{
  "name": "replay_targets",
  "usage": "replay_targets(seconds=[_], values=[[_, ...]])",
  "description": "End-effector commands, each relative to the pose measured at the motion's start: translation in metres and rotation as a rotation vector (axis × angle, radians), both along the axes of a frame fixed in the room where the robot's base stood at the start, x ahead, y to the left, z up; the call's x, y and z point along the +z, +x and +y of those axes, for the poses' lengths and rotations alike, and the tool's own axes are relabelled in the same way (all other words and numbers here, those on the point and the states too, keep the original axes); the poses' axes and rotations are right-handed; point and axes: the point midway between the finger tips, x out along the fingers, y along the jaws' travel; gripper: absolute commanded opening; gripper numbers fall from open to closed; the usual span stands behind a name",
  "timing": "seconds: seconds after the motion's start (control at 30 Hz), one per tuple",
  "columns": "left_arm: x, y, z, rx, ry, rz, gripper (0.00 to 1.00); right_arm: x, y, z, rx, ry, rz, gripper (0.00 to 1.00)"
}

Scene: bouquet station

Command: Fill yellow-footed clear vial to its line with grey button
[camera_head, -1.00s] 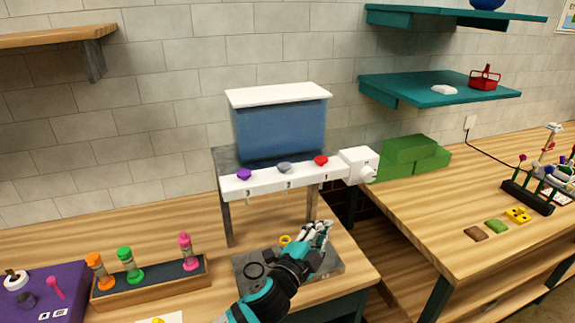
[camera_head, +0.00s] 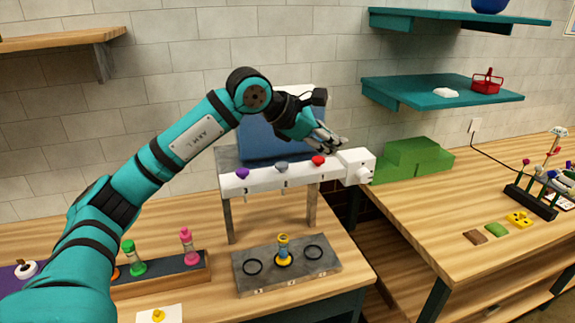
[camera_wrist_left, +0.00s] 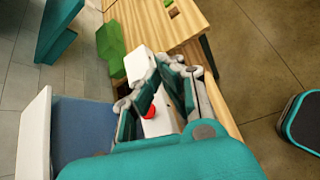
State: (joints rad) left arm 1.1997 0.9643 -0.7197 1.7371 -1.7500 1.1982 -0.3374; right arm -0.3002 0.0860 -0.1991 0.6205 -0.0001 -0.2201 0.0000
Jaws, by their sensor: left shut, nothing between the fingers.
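The yellow-footed clear vial (camera_head: 283,246) stands upright in the middle ring of a grey base plate (camera_head: 325,265), below the dispenser. Its fill level is too small to tell. The grey button (camera_head: 281,168) is in the middle of the white dispenser bar (camera_head: 261,183), between a purple button (camera_head: 242,173) and a red button (camera_head: 318,160). My left gripper (camera_head: 338,145) is shut and empty, above the bar's right part near the red button, right of the grey one. The wrist view shows its fingers (camera_wrist_left: 168,68) over the bar, with the red button (camera_wrist_left: 150,112) behind them.
A white block (camera_head: 356,166) is at the bar's right end. A rack (camera_head: 180,270) holds green and pink vials at the left. Green blocks (camera_head: 412,160) sit on the right table.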

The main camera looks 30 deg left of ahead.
Motion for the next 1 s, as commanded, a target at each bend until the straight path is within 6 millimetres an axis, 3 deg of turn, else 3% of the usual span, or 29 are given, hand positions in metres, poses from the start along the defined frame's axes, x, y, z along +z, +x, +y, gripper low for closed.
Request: replay_targets(seconds=[0.03, 0.13, 0.33, 0.5, 1.0], values=[[0.011, 0.0, 0.024, 0.045, 0.073, -0.008, 0.0, 0.001, 0.0, 0.0, 0.0, 0.0, 0.0, 0.58], [0.023, -0.002, 0.063, 0.123, 0.193, -0.003, 0.0, 0.001, 0.0, 0.0, 0.0, 0.0, 0.0, 0.58], [0.039, -0.01, 0.109, 0.223, 0.314, 0.015, 0.0, 0.001, 0.0, 0.001, -0.001, 0.002, 0.0, 0.58], [0.043, -0.013, 0.119, 0.247, 0.341, 0.02, 0.0, 0.001, 0.0, 0.006, -0.002, 0.008, 0.0, 0.58], [0.033, -0.013, 0.118, 0.245, 0.339, 0.02, 0.0, -0.007, 0.0, 0.009, -0.002, 0.012, -0.001, 0.58]])
